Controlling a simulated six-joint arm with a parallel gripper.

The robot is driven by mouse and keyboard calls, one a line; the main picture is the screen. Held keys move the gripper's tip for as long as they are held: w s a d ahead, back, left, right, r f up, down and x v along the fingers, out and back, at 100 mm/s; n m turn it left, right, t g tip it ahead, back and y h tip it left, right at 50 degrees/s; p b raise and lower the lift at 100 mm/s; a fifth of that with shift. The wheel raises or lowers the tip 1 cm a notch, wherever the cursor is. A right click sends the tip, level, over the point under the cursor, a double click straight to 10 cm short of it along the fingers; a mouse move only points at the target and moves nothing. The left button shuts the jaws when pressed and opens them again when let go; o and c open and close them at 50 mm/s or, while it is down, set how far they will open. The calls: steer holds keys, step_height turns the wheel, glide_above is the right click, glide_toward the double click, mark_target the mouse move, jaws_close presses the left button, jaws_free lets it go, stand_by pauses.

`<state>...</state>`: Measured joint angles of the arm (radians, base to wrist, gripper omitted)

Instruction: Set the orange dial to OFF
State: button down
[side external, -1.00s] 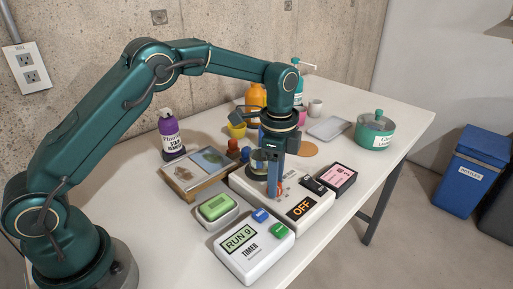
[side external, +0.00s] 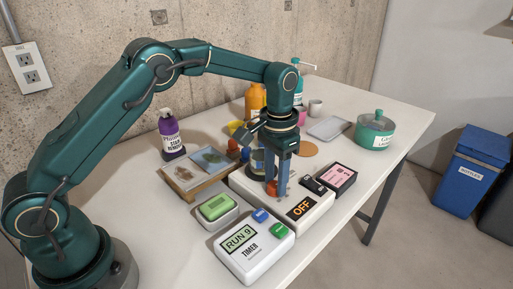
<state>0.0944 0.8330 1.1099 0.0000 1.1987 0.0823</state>
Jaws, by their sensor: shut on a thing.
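The orange dial (side external: 279,190) sits on a white control box (side external: 243,186) in the middle of the table, partly hidden by my gripper. My gripper (side external: 276,188) points straight down over the box, shut on the orange dial. A dark switch or handle (side external: 313,185) lies on the box to the right of the dial.
A white timer (side external: 250,252) reading "RUN 9" stands in front. A grey box with a green top (side external: 217,207), a framed tray (side external: 198,172) and a black box with a pink label (side external: 339,177) surround the control box. A green pot (side external: 374,136) stands farther right.

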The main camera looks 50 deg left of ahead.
mark_target(274, 183)
steer(key=n, duration=0.6)
steer(key=shift+r, duration=0.1)
steer(key=n, duration=0.5)
steer(key=shift+n, duration=0.5)
steer(key=c, duration=0.5)
jaws_free()
steer(key=shift+r, duration=2.5)
steer(key=shift+a, duration=0.1)
